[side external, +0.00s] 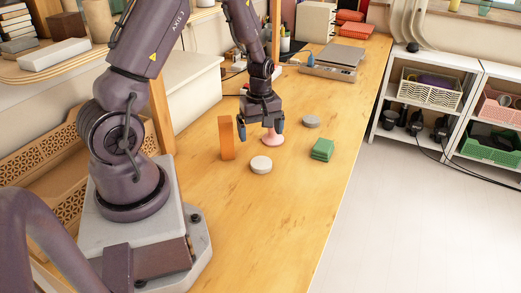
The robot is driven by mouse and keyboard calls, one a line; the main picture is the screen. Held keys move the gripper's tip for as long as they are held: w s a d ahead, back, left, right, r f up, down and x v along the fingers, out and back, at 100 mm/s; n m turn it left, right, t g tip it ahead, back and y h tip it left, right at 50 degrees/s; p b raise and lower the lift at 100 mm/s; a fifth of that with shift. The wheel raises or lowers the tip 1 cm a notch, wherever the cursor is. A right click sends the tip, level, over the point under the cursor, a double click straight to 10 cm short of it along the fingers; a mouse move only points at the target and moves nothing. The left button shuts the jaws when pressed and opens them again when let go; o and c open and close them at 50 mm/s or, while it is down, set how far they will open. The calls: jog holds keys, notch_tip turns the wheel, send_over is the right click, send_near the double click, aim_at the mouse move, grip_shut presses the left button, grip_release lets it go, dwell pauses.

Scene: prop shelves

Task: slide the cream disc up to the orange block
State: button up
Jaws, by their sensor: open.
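The cream disc (261,165) lies flat on the wooden table, in front of my gripper. The orange block (226,138) stands upright to the left of the disc, with a gap of bare table between them. My gripper (261,130) points down above the table, just right of the orange block and behind the cream disc. Its jaws are open, with the two fingers apart. It does not appear to touch the disc or the block.
A pink object (271,138) stands just behind my gripper's right finger. A grey disc (311,121) and a green block stack (322,150) lie to the right. A grey scale-like device (336,60) sits farther back. The table's front area is clear.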

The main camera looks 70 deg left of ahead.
aim_at(260, 161)
notch_tip(260, 161, down, 10)
jog(key=shift+r, duration=0.1)
dwell(0.4)
jog(key=c, duration=1)
